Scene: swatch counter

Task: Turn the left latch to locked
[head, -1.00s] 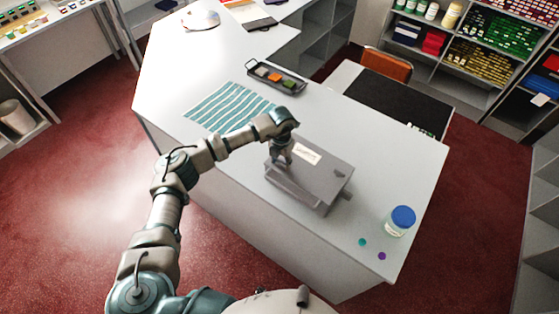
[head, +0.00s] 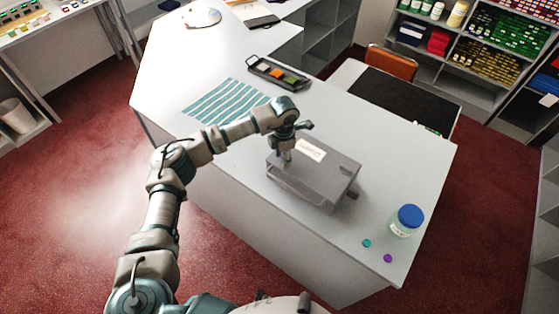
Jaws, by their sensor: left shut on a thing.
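A grey box (head: 318,178) with a white label sits on the white counter. My left gripper (head: 287,160) points down at the left part of the box lid. It is shut on the left latch, which its fingers mostly hide, so I cannot tell the latch's angle. A dark latch (head: 346,170) shows on the right part of the lid, free of any gripper. My right gripper is out of view.
A jar with a blue lid (head: 409,216) stands right of the box, with a teal dot (head: 367,243) and a purple dot (head: 388,258) nearby. A striped cloth (head: 225,102) and a black tray (head: 278,73) with coloured pieces lie behind.

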